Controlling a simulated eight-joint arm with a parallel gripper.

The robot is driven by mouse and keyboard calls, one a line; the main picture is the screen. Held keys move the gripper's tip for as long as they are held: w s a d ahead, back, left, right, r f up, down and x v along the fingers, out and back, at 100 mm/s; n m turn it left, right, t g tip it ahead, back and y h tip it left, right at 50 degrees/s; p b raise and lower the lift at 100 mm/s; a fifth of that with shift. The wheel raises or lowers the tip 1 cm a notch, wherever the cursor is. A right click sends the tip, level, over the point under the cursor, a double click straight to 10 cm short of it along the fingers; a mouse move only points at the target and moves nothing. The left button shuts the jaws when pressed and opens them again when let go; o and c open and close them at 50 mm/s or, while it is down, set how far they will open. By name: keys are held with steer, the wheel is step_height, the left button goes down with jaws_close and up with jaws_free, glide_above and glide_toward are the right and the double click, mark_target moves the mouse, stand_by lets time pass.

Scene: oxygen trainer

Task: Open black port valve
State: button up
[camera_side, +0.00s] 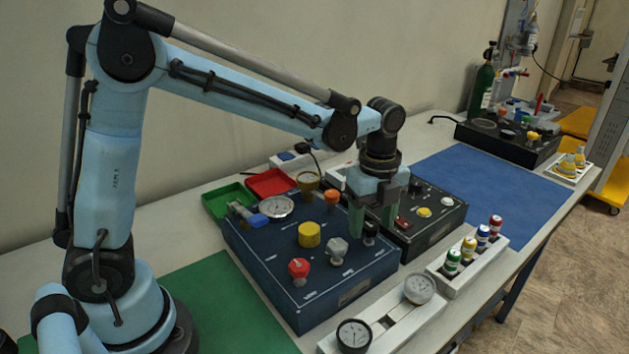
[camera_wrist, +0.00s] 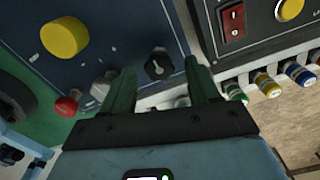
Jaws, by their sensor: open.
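The black port valve is a small black knob (camera_side: 370,232) near the right corner of the blue panel box (camera_side: 262,262). In the wrist view the black knob (camera_wrist: 158,65) has a pale pointer mark and lies between and just beyond the fingertips. My gripper (camera_side: 374,222) points down over it, its green fingers open on either side of the knob. In the side view the near finger partly hides the knob. My gripper also shows in the wrist view (camera_wrist: 160,80), with nothing seen held between its fingers. Whether a finger touches the knob I cannot tell.
A grey knob (camera_side: 337,250), red knob (camera_side: 299,270) and yellow knob (camera_side: 309,234) stand close by on the panel. A black switch box (camera_side: 432,231) adjoins on the right. A rack of small bottles (camera_side: 468,262) and gauges (camera_side: 419,288) stand in front.

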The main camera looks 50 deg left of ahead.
steer(key=shift+f, duration=0.2)
steer(key=c, duration=1)
steer(key=shift+c, duration=0.2)
